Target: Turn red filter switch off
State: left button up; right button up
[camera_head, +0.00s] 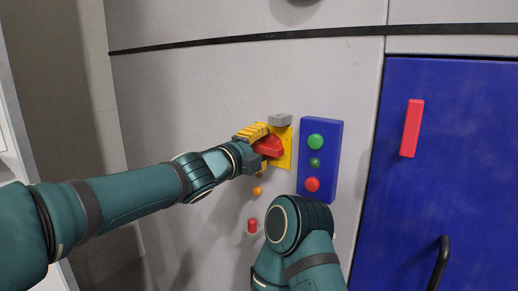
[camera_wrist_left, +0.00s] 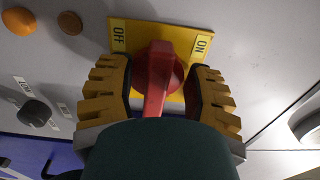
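The red filter switch (camera_head: 270,147) is a red rotary knob with a handle, on a yellow plate (camera_head: 286,157) on the grey cabinet wall. In the left wrist view the red switch (camera_wrist_left: 157,80) stands on the yellow plate (camera_wrist_left: 185,28), with an OFF label at upper left and an ON label at upper right. Its handle points down in that view, toward my palm. My left gripper (camera_head: 258,144) is at the switch, with one yellow finger on each side of the handle. The fingers are open, with gaps to the handle visible. My right gripper is not in view.
A blue panel (camera_head: 333,165) with green and red buttons is right of the switch. Orange lamps (camera_head: 257,191) and a red push button (camera_head: 252,226) sit below. A blue door (camera_head: 450,150) is at right. My right arm's bent joint fills the lower middle.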

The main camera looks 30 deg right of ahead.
pick_arm(q)
jog(key=shift+f, duration=0.1)
jog(key=v, duration=1.2)
jog(key=w+a+f+n+y, duration=0.25)
jog(key=a+f+n, duration=0.3)
jog(key=f, duration=0.65)
jog(key=w+a+f+n+y, duration=0.1)
jog(key=a+f+n+y, duration=0.35)
jog(key=f, duration=0.75)
jog(key=w+a+f+n+y, duration=0.1)
jog(key=w+a+f+n, duration=0.1)
jog(key=a+f+n, duration=0.6)
jog(key=s+a+f+n+g+y, duration=0.1)
jog(key=s+a+f+n, duration=0.3)
jog(key=f, duration=0.4)
jog(key=s+a+f+n+g+y, duration=0.2)
jog(key=s+a+f+n, duration=0.2)
jog(key=s+f, duration=0.5)
jog(key=s+a+f+n+g+y, duration=0.1)
jog(key=s+a+f+n+g, duration=0.1)
jog(key=s+a+f+n, duration=0.2)
notch_tip(320, 180, down, 5)
jog(key=s+n, duration=0.2)
jog(key=n, duration=0.1)
jog(key=shift+s+a+r+n+y, duration=0.15)
jog(key=shift+s+a+n+y, duration=0.15)
jog(key=shift+a+y, duration=0.1)
